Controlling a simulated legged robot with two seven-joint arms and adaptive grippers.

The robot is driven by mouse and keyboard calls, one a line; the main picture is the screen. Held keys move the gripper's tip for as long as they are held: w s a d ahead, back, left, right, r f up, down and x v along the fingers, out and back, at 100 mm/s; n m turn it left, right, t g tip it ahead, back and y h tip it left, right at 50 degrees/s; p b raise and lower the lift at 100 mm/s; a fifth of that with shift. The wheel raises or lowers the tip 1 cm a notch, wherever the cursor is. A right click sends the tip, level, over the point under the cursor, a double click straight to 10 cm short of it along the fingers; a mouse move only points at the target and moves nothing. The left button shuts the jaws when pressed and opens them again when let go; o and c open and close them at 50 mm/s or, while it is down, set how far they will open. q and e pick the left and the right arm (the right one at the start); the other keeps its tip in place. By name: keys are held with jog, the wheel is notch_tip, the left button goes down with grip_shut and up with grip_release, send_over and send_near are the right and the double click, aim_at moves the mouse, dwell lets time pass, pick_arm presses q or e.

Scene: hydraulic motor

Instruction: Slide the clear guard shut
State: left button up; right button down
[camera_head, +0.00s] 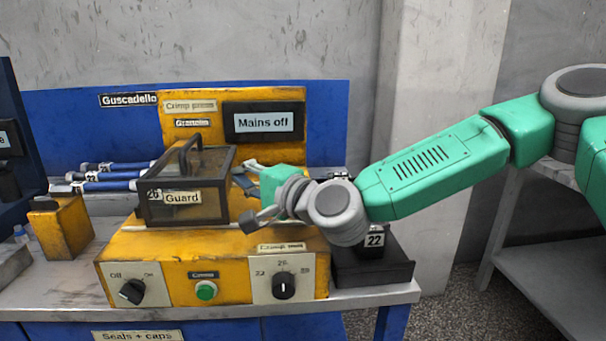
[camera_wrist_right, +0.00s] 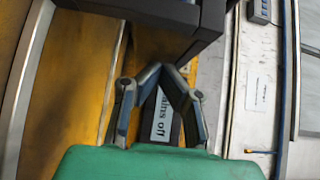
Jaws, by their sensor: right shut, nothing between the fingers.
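The clear guard (camera_head: 213,207) is a dark-framed box with see-through panels, a "Guard" label and a black handle (camera_head: 187,152) on top. It sits on the left part of the yellow press (camera_head: 125,247). My right gripper (camera_head: 240,178) is at the guard's right side, partly hidden behind my own wrist. In the right wrist view, my right gripper (camera_wrist_right: 167,69) is shut and empty, its fingertips meeting just below the guard's dark frame (camera_wrist_right: 185,18). I cannot tell whether they touch it. My left gripper is not in view.
The "Mains off" display (camera_head: 264,122) stands behind the guard. Several blue-handled tools (camera_head: 108,185) lie at the left, near a small yellow block (camera_head: 62,228). A black block marked 22 (camera_head: 375,265) stands at the press's right. The press front carries knobs and a green button (camera_head: 206,290).

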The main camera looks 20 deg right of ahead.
aim_at(195, 171)
jog(key=a, duration=0.2)
jog(key=w+a, duration=0.1)
jog(key=a, duration=0.2)
jog(key=shift+w, duration=0.2)
jog(key=shift+a, duration=0.1)
jog(key=shift+a+r, duration=0.1)
